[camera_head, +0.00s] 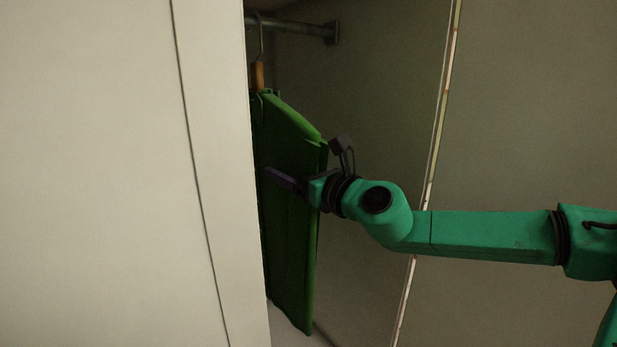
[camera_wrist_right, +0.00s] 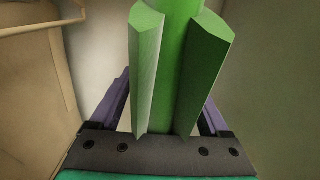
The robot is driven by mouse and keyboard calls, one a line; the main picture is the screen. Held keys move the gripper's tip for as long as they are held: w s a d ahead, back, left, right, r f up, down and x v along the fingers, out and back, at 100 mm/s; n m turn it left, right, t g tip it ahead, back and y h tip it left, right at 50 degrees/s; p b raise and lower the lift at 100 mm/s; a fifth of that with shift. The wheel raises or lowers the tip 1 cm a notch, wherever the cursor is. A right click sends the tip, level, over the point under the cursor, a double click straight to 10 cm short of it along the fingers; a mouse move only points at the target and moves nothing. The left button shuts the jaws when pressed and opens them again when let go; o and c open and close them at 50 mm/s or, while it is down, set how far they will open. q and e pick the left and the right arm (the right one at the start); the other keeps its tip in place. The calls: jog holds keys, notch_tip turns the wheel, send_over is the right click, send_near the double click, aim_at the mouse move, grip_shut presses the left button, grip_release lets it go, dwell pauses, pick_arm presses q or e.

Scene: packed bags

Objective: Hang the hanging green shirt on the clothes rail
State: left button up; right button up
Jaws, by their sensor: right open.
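The green shirt (camera_head: 291,240) hangs inside the wardrobe on a hanger (camera_head: 258,70) with a wooden part and a metal hook. The hook reaches up to the clothes rail (camera_head: 295,27); its left side is hidden by the white panel, so I cannot fully tell how it sits. My right gripper (camera_head: 275,180) is at the shirt's right side, at mid-height. In the right wrist view the green shirt (camera_wrist_right: 190,75) stands between the two open purple fingers (camera_wrist_right: 165,105), with a gap on each side lower down. My left gripper is not in view.
A white panel (camera_head: 210,150) stands close on the left and covers part of the opening. The wardrobe's right edge (camera_head: 436,150) runs down behind my right arm. Free room lies right of the shirt inside the wardrobe. A rail (camera_wrist_right: 40,22) shows at the wrist view's upper left.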

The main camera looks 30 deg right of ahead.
jog(key=s+d+b, duration=0.2)
jog(key=s+b, duration=0.5)
jog(key=s, duration=0.7)
jog(key=shift+s, duration=0.2)
